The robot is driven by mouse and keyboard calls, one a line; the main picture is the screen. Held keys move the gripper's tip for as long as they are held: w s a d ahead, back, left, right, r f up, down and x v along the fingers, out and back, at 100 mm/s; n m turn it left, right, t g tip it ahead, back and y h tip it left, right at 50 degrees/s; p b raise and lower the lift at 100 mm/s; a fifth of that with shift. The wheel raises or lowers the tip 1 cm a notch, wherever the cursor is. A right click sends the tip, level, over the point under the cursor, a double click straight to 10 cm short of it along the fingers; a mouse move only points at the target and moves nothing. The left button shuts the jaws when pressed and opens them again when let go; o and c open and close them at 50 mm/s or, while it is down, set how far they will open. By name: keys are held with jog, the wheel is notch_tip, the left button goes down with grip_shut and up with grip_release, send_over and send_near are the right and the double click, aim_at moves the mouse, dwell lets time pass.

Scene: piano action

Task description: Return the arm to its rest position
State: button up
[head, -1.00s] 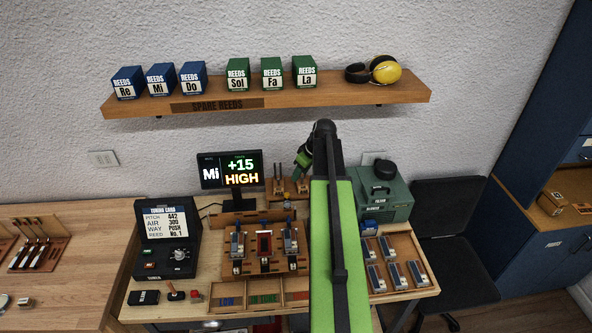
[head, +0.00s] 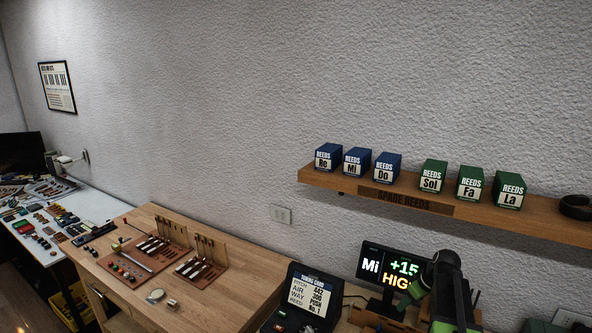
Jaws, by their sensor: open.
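My arm rises at the lower right of the head view, with a black joint at its top and a green link below. My gripper (head: 419,290) is small and mostly hidden beside that joint, in front of the tuning display (head: 388,268). It is open, and I see nothing held in it. The display reads Mi, +15 and HIGH, partly covered by my arm. The tuning card stand (head: 303,300) is to the left of the display, cut off by the bottom edge.
A wall shelf (head: 480,208) above carries blue and green reed boxes (head: 388,167). A wooden bench (head: 215,295) with tool racks (head: 160,248) stands to the left. A white table (head: 85,222) with many small parts is at the far left. The wall between poster and shelf is bare.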

jog(key=a+f+n+g+b, duration=0.15)
jog(key=a+f+b, duration=0.5)
jog(key=a, duration=0.85)
jog(key=s+a+f+g+b, duration=0.1)
jog(key=s+a+f+b, duration=0.1)
jog(key=s+a+f, duration=0.35)
jog(key=s+a+f+b, duration=0.2)
jog(key=a, duration=0.6)
jog(key=s+m, duration=0.1)
jog(key=m, duration=0.1)
jog(key=s+d+m+g+h, duration=0.1)
jog(key=s+m, duration=0.3)
jog(key=shift+s+d+m+g+h+p, duration=0.1)
jog(key=shift+d+m+g+h+p, duration=0.15)
jog(key=shift+h+p, duration=0.15)
